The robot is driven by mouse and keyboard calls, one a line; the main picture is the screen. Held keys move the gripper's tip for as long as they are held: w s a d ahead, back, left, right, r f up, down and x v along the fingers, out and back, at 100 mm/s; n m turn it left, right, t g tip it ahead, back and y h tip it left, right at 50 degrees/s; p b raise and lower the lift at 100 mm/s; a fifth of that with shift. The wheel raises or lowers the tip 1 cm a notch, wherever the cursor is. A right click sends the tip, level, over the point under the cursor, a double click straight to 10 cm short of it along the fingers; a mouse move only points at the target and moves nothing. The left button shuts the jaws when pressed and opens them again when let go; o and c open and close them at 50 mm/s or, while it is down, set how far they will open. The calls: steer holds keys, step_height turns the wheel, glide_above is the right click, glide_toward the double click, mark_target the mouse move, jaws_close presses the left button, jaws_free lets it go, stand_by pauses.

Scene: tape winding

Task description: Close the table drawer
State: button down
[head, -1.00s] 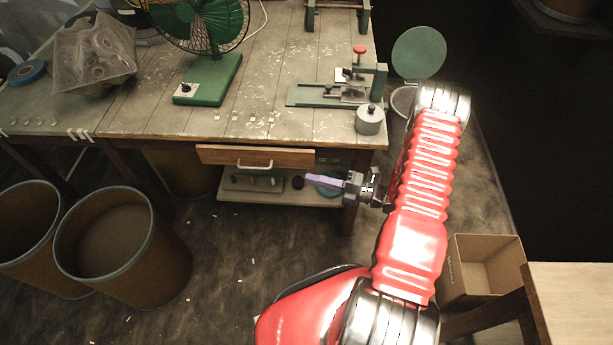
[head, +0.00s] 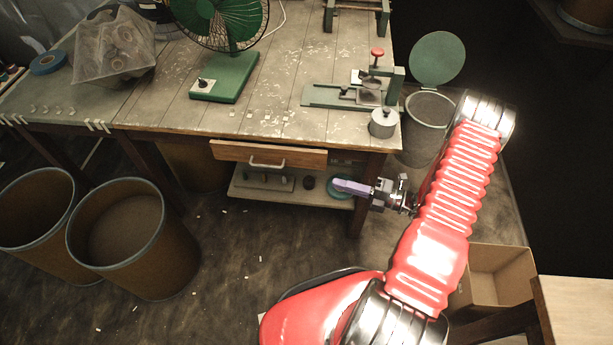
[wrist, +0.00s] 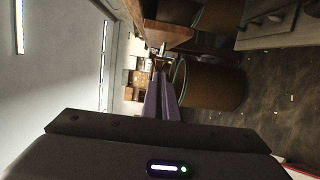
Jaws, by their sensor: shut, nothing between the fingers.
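The table drawer (head: 229,151) has a wooden front with a pale curved handle (head: 267,163). It sits under the front edge of the worn table (head: 160,110). Its front appears to stand out a little from the table edge, but how far is hard to tell. My gripper (head: 336,185) is shut and empty, below and to the right of the drawer front, apart from it. Its purple fingers point left in the head view and lie together in the wrist view (wrist: 160,95).
Two brown bins (head: 130,245) stand on the floor at left. A low shelf (head: 240,190) with small items is under the drawer. A green fan (head: 225,75) and a clamp fixture (head: 350,98) stand on the table. A cardboard box (head: 500,272) is at lower right.

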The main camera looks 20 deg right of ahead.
steer(key=s+a+r+n+g+h, duration=0.25)
steer(key=a+r+n+g, duration=0.4)
steer(key=r+n, duration=0.45)
steer(key=s+a+r+n+g+h, duration=0.25)
steer(key=a+r+n+g, duration=0.35)
steer(key=r+n, duration=0.5)
steer(key=s+a+r+n+t+h, duration=0.1)
steer(key=s+r+n+t+h, duration=0.2)
steer(key=r+n, duration=0.4)
steer(key=s+a+r+n+t+h, duration=0.1)
steer(key=s+r+n+t+h, duration=0.3)
steer(key=s+r+n, duration=0.4)
steer(key=shift+s+r+n+h, duration=0.25)
steer(key=shift+n+h, duration=0.65)
steer(key=shift+n, duration=2.4)
